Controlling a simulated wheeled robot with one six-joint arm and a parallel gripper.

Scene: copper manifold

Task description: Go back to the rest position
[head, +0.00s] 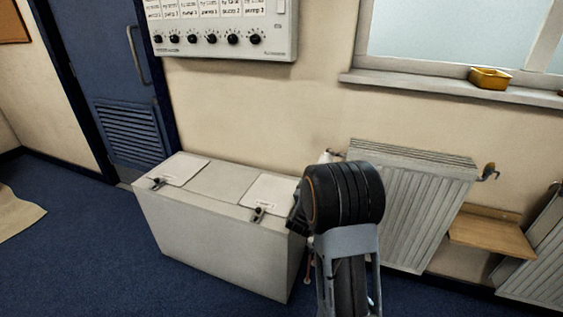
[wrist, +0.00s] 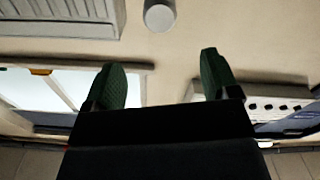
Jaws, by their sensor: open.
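My gripper (wrist: 162,82) shows in the wrist view with its two dark green fingers spread apart. It is open and nothing is between the fingers. Beyond it is the cream wall, turned upside down in this view. In the head view my arm stands up in front of the radiator's left end and the right end of a pale grey chest. The fingers are hidden behind the arm there.
The grey chest (head: 218,240) with two lidded panels stands against the wall. A ribbed radiator (head: 425,210), a wooden shelf (head: 490,236) and a windowsill with a yellow tray (head: 489,78) are to the right. A control panel (head: 225,25) hangs above.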

